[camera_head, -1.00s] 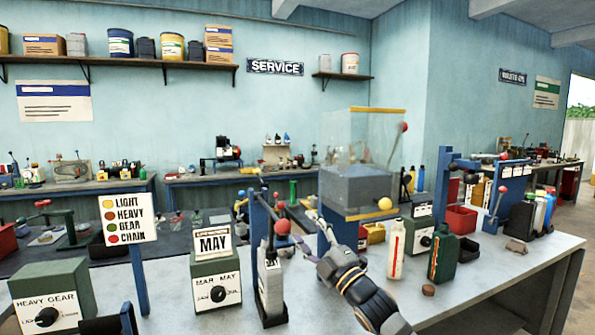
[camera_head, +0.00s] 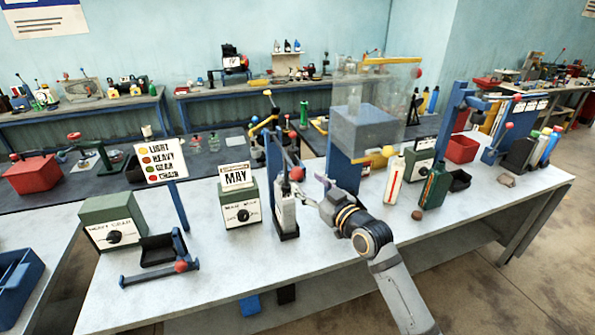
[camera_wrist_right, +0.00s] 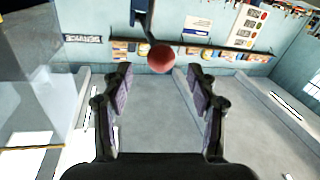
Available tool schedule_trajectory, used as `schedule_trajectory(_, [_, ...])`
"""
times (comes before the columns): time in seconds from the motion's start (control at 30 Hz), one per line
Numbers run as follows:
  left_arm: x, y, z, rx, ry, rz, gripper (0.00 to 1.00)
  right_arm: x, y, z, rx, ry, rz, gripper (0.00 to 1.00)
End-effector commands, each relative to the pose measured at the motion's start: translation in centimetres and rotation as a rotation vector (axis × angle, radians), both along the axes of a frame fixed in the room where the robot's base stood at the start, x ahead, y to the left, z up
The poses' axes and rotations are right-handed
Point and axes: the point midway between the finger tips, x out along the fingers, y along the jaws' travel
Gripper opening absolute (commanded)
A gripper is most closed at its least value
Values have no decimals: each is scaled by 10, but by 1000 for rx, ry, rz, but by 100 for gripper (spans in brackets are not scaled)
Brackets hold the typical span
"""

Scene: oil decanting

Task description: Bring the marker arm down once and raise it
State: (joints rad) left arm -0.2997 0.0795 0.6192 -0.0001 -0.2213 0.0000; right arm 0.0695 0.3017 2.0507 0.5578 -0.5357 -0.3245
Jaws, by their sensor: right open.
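The marker arm is a dark lever on a blue post (camera_head: 271,165), ending in a red ball (camera_head: 297,173). It is raised, with the ball above and beside a white bottle (camera_head: 285,210) that stands upright in a dark holder. My right gripper (camera_head: 310,184) is open and empty just right of the ball. In the right wrist view the red ball (camera_wrist_right: 160,58) shows centred, at or just beyond the tips of the open fingers (camera_wrist_right: 158,80). I cannot tell whether they touch it. My left gripper is not in view.
A white bottle (camera_head: 394,181) and a green bottle (camera_head: 433,186) stand further right. A MAY dial box (camera_head: 240,208) stands on the left.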

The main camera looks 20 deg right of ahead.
Motion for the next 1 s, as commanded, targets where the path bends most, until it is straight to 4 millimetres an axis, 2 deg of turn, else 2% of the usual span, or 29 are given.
schedule_trajectory(0.1, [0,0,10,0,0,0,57,26,8,6,6,-2,0,59])
schedule_trajectory(0.3, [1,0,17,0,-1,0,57,55,15,4,0,-2,1,59])
schedule_trajectory(0.67, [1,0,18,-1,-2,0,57,62,18,1,-3,-2,1,59])
schedule_trajectory(1.0, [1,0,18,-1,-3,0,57,62,17,1,-3,-2,1,14])
